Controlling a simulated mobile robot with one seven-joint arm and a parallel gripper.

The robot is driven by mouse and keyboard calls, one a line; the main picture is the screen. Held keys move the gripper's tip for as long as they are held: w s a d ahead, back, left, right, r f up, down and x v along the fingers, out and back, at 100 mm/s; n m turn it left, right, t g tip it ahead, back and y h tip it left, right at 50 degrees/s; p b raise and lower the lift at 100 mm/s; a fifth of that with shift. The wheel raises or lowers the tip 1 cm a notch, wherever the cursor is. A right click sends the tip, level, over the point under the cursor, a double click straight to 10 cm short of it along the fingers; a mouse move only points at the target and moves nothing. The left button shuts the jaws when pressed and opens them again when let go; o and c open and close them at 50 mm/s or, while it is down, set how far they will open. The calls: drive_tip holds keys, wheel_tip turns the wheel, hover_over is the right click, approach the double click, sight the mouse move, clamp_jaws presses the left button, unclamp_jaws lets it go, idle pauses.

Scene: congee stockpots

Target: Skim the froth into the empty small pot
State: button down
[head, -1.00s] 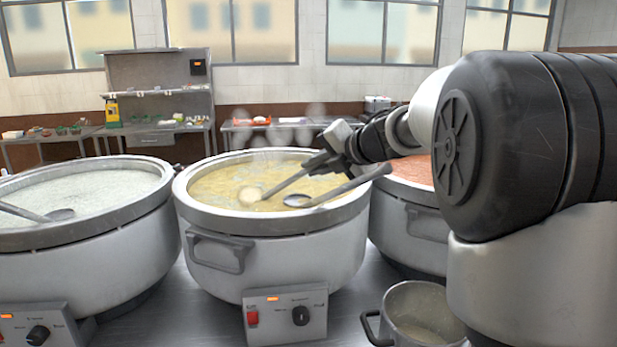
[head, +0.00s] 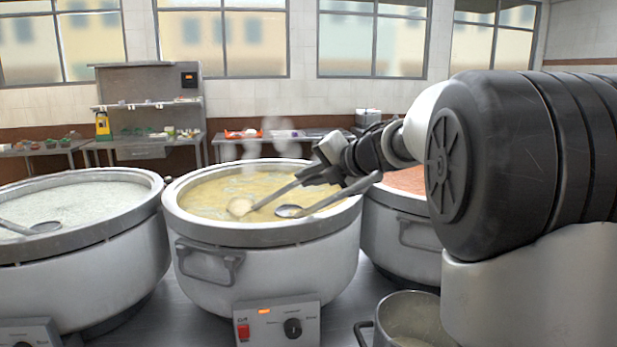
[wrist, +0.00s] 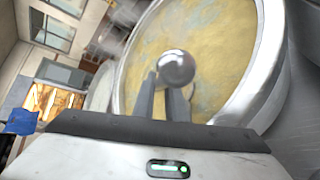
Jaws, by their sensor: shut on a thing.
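The middle stockpot (head: 265,237) holds yellow congee (head: 225,190) with paler froth patches on it. My gripper (head: 318,172) is above the pot's right side, shut on a ladle whose pale bowl (head: 240,207) is at the congee surface.
A left stockpot (head: 95,270) holds white congee and its own ladle (head: 30,228). A right stockpot (head: 395,245) with orange contents is partly behind my arm. Counter shows between the middle stockpot and small pot. Steam rises behind the middle pot.

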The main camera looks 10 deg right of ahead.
wheel_tip(320, 180, up, 14)
drive_tip(key=p, duration=1.4)
drive_tip(key=shift+p, duration=0.35)
